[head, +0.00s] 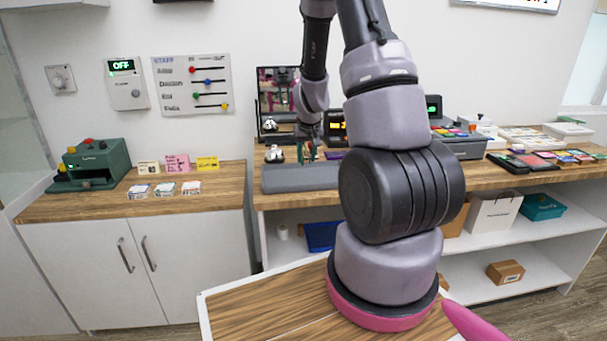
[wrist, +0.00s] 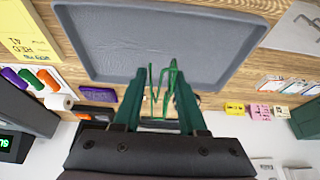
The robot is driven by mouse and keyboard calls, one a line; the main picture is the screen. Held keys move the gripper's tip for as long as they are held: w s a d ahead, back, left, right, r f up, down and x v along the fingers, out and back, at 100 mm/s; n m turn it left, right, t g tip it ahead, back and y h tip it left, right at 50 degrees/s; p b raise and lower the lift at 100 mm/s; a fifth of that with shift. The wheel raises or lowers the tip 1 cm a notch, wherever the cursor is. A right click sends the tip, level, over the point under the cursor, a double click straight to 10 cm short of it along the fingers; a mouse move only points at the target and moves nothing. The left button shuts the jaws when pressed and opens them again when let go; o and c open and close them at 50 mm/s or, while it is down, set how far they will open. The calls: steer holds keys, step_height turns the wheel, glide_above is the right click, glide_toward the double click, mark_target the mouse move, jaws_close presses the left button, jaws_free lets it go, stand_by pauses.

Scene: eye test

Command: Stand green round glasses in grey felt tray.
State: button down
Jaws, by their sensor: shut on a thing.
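The green glasses (wrist: 173,76) show as thin green frame lines between the fingertips of my gripper (wrist: 160,90) in the wrist view. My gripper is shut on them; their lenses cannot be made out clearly. In the head view my gripper (head: 306,153) is small and points down just above the grey felt tray (head: 300,178). The tray lies on the wooden counter and looks empty. In the wrist view the tray (wrist: 115,45) lies beyond the fingertips, and the glasses overlap its near rim. I cannot tell whether they touch it.
A mirror (head: 277,85) and small dark displays stand behind the tray. A grey bin (head: 462,146) with colourful items is to the right on the counter. A green machine (head: 92,162) and small cards (head: 165,190) are on the left counter. A gap separates the two counters.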

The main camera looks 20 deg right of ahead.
steer(key=shift+f, duration=3.2)
steer(key=shift+f, duration=0.1)
steer(key=shift+c, duration=2.3)
jaws_free()
steer(key=v, duration=1.2)
steer(key=shift+a, duration=0.1)
steer(key=s+a+r+t+y, duration=0.1)
steer(key=a+r, duration=0.2)
steer(key=r, duration=0.3)
steer(key=s+a+r+y, duration=0.1)
steer(key=s+a+r, duration=0.1)
steer(key=r, duration=0.3)
steer(key=s+a+r+t, duration=0.1)
steer(key=s+a+r, duration=0.3)
steer(key=s+r, duration=0.4)
steer(key=s+a+r+m+y, duration=0.1)
steer(key=s+a+r, duration=0.2)
steer(key=s+r, duration=0.5)
steer(key=s, duration=0.2)
steer(key=shift+s+a+t, duration=0.35)
steer(key=shift+a+t, duration=0.05)
